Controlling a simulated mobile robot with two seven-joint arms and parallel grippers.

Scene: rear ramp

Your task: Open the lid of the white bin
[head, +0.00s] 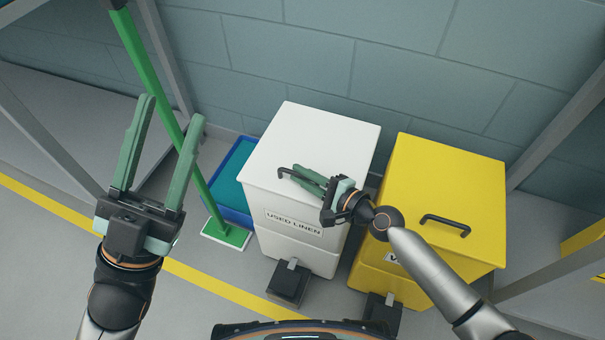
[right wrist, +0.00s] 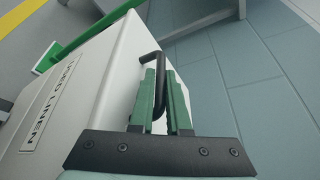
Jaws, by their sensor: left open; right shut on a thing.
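The white bin (head: 298,240) stands against the wall with a "USED LINEN" label on its front. Its lid (head: 320,140) looks flat and closed. A dark handle (head: 285,172) sits near the lid's front edge, and it also shows in the right wrist view (right wrist: 158,88). My right gripper (head: 308,179) is over the front of the lid, its green fingers shut on the handle. In the right wrist view the fingers (right wrist: 163,95) lie on either side of the handle bar. My left gripper (head: 172,118) is open and empty, in the air left of the bin.
A yellow bin (head: 445,165) with a dark handle stands right of the white bin. Dark pedals (head: 289,283) sit at the bins' feet. A blue tray (head: 232,180) and a green pole (head: 150,75) with a flat base are at the left. Grey frames stand at both sides.

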